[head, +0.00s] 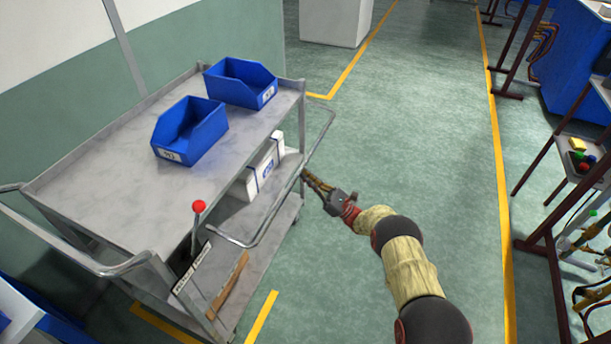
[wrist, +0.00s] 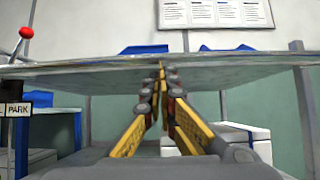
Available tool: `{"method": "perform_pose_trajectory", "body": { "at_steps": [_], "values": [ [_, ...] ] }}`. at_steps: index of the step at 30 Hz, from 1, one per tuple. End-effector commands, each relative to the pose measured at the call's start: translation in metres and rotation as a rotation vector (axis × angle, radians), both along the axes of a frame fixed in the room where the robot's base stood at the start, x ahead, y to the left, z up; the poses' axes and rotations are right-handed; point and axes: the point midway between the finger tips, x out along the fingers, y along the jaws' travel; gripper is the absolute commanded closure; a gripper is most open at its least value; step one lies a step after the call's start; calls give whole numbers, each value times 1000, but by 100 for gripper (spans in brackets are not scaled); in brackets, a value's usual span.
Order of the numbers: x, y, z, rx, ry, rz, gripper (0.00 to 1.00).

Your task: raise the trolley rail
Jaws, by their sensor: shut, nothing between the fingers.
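The grey metal trolley (head: 100,165) stands at the left in the head view. Its rail (head: 268,221), a thin bent tube, runs along the trolley's near right side, standing out from the top shelf's edge. My gripper (head: 306,174) is at this side, its fingertips overlapping the rail's line; I cannot tell whether they touch it. In the wrist view my gripper (wrist: 161,70) has its yellow fingers closed together and empty, pointing at the trolley's grey edge (wrist: 240,64). The rail cannot be told apart from that edge there.
Two blue bins (head: 209,140) (head: 228,72) stand on the top shelf, and a white box (head: 250,180) on the lower shelf. A red-knobbed lever (head: 198,207) rises near the PARK label (wrist: 15,109). Green floor (head: 440,130) is clear to the right, before dark-legged benches (head: 545,170).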

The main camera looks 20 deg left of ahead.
Motion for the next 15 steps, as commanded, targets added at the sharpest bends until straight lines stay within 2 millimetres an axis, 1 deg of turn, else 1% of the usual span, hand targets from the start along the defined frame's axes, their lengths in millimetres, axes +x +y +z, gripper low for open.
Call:
{"method": "perform_pose_trajectory", "body": {
  "at_steps": [1,11,15],
  "values": [
    [1,-1,4,-12,-1,-1,100],
    [0,-3,13,-104,4,-1,100],
    [0,-5,20,-156,9,-1,100]
  ]
}}
